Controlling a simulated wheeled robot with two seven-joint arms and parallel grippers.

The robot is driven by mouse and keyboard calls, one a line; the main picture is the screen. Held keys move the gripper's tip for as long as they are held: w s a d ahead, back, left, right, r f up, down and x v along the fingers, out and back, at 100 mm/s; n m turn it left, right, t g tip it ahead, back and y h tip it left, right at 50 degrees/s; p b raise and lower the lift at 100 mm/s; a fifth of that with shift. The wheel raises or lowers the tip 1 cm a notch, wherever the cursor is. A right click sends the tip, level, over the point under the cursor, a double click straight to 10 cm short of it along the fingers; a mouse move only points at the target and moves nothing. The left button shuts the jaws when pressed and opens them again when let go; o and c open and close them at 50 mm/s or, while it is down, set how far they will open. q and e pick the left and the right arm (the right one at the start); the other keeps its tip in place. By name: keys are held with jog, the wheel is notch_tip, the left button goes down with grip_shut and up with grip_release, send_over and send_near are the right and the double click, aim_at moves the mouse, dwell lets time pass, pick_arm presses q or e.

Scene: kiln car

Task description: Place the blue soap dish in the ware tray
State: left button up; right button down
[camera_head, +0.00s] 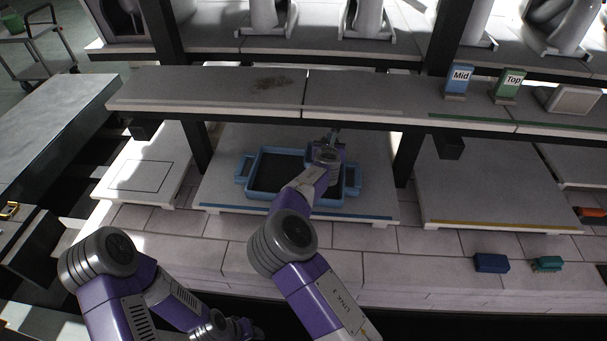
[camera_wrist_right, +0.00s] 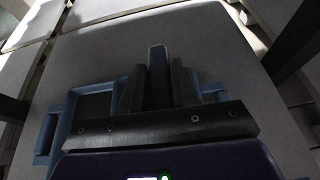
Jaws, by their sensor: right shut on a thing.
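The ware tray (camera_head: 240,172) is a light blue, rectangular tray with side handles and a dark floor. It sits on a pale slab under the middle shelf. My right gripper (camera_head: 333,137) is at the tray's back right part, and its arm hides part of the tray. In the right wrist view the gripper (camera_wrist_right: 158,85) is shut on a narrow blue piece, apparently the blue soap dish (camera_wrist_right: 157,62) seen edge-on. The tray's rim (camera_wrist_right: 55,125) shows beneath and beside the fingers. My left gripper (camera_head: 240,328) is low at the bottom edge, its fingers unclear.
The shelf (camera_head: 350,95) overhangs the back of the tray, with dark posts (camera_head: 408,155) on either side. A dark blue block (camera_head: 490,263) and a teal block (camera_head: 547,264) lie on the front ledge at right. Mid (camera_head: 459,80) and Top (camera_head: 509,85) signs stand on the shelf.

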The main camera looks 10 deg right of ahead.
notch_tip(320, 180, down, 10)
jog(key=b, duration=0.3)
jog(key=shift+r+b, duration=0.2)
jog(key=shift+b, duration=0.1)
jog(key=c, duration=0.8)
grip_release()
jog(key=shift+c, duration=0.2)
jog(key=shift+s+a, duration=0.1)
jog(key=shift+s, duration=0.05)
jog(key=p+v, duration=0.2)
jog(key=v, duration=1)
jog(key=shift+r+p, duration=0.15)
jog(key=shift+p, duration=0.2)
